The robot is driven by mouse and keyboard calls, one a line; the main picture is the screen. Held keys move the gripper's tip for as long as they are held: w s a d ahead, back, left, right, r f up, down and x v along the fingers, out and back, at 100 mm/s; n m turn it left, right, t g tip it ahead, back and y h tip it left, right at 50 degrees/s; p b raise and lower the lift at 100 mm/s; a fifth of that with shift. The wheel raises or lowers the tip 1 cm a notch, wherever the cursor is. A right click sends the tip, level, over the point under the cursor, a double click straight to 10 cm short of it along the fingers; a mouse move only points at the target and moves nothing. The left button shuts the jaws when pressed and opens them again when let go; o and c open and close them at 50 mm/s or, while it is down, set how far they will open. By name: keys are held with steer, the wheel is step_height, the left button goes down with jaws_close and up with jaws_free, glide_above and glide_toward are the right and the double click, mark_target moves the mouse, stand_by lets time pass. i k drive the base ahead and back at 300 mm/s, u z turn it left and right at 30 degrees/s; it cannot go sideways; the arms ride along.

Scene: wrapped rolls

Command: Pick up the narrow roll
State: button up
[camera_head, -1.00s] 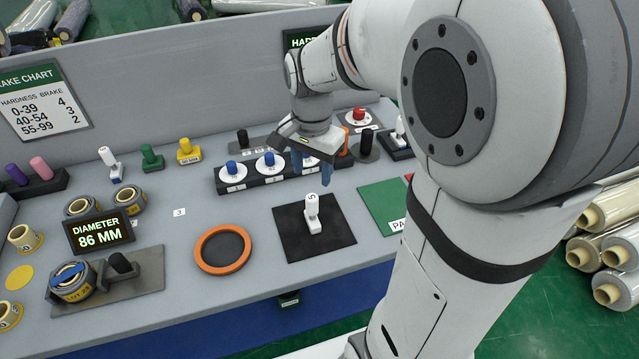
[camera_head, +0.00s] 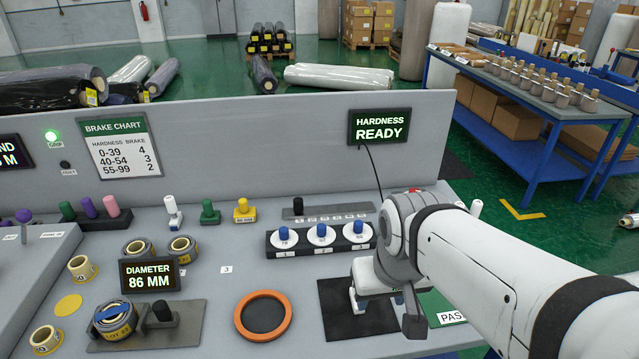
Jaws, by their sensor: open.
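Several short rolls stand on the grey bench at left. Two are grey-wrapped, a left one (camera_head: 138,249) and a right one (camera_head: 183,249), behind the diameter display. Two are pale yellowish, an upper one (camera_head: 82,268) and a lower one (camera_head: 46,340). A grey roll with a yellow lot label and blue top (camera_head: 115,322) sits on the dark gauge plate (camera_head: 180,336). I cannot tell which is the narrow one. My gripper (camera_head: 385,302) is low over the black mat (camera_head: 340,322), far right of the rolls, open and partly hidden by my arm.
The diameter display (camera_head: 150,275) reads 86 MM, and the hardness display (camera_head: 379,127) reads READY. An orange ring (camera_head: 263,316) lies between gauge and mat. Blue-knobbed dials (camera_head: 321,236) stand behind the mat. The upright back panel (camera_head: 260,150) bounds the bench.

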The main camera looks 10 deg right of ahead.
mark_target(116, 319)
steer(key=u, duration=1.3)
steer(key=k, duration=1.15)
steer(key=u, duration=0.65)
steer(key=i, duration=1.25)
steer(key=u, duration=0.15)
